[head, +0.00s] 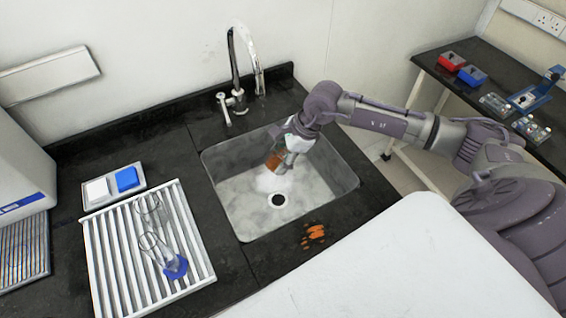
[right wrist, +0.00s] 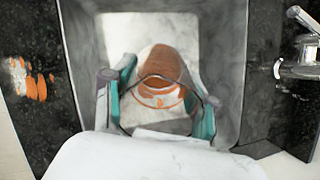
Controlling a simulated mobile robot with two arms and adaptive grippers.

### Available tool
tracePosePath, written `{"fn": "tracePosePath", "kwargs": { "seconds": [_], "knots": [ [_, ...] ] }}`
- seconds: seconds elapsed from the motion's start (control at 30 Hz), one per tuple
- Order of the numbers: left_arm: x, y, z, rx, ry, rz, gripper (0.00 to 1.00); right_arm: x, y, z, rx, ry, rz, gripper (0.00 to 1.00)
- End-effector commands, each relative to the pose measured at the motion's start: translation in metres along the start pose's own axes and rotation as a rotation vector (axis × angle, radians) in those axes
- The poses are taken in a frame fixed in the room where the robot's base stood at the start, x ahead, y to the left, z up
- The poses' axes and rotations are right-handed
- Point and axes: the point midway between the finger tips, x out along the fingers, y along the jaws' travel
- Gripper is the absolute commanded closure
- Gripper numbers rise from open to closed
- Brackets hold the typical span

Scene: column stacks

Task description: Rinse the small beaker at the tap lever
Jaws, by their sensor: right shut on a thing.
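My right gripper (head: 284,160) reaches into the sink (head: 335,183) and is shut on the small beaker (head: 274,158). In the right wrist view the small beaker (right wrist: 163,70) sits between the teal fingers of the right gripper (right wrist: 160,103). It is clear with a dark rim line and has orange-brown stuff in it. In the head view the fingers partly hide it. The chrome tap (head: 236,62) stands behind the sink, with its tap lever (head: 224,108) low at its left. The tap also shows in the right wrist view (right wrist: 300,65). My left gripper is out of view.
An orange spill (head: 313,233) lies on the black counter in front of the sink. A white drying rack (head: 110,262) with glassware (head: 160,250) is at left, below a tray with a blue sponge-like block (head: 127,179). Red (head: 451,61) and blue (head: 472,76) boxes stand on the right bench.

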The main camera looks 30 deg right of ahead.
Motion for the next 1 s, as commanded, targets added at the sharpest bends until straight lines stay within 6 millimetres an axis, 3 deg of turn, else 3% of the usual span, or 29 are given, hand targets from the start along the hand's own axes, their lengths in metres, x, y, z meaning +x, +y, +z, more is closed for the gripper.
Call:
{"fn": "tracePosePath", "kwargs": {
  "seconds": [0.7, 1.0],
  "knots": [
    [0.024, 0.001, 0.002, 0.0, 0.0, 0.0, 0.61, 0.028, -0.067, 0.007, -0.001, -0.001, 0.001, 0.78],
    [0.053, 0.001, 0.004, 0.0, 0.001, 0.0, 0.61, 0.039, -0.093, 0.008, -0.001, -0.001, -0.001, 0.78]
  ]
}}
